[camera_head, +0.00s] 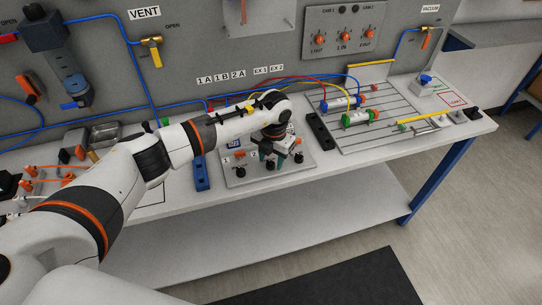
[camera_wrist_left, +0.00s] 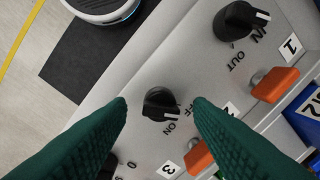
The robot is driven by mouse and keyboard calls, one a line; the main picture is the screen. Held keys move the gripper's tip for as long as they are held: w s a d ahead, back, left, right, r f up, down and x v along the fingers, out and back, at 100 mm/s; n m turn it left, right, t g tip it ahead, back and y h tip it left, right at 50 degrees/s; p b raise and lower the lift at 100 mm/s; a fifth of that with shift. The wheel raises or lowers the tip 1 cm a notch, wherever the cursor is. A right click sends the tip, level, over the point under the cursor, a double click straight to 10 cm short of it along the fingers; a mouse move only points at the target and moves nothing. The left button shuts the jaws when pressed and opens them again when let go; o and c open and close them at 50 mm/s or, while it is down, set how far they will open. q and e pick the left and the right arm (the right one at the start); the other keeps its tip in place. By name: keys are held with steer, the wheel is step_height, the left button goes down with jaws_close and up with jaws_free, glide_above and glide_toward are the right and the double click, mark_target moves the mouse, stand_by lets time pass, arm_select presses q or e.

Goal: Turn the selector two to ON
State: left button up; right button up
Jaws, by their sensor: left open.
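Selector two is a black round knob (camera_wrist_left: 160,103) on a light grey panel (camera_wrist_left: 190,65); OFF and ON are printed beside it, and OFF is partly covered. Its white pointer mark faces toward the lettering; I cannot tell exactly which word it marks. My left gripper (camera_wrist_left: 161,101) is open, with its green fingertips on either side of the knob, apart from it in the picture. In the head view, the left gripper (camera_head: 272,151) is over the panel (camera_head: 235,183), just above the middle knob (camera_head: 270,166). My right gripper is not in view.
Selector one (camera_wrist_left: 238,20), marked IN and OUT, is upper right, and another knob (camera_wrist_left: 107,166) is partly hidden by the left finger. Orange levers (camera_wrist_left: 275,84) and (camera_wrist_left: 199,157) stand near the labels. A blue block (camera_head: 201,172) and a black block (camera_head: 320,132) flank the panel.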

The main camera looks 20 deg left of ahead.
arm_select(q)
steer(key=shift+f, duration=0.6)
steer(key=c, duration=1)
steer(key=shift+o, duration=0.2)
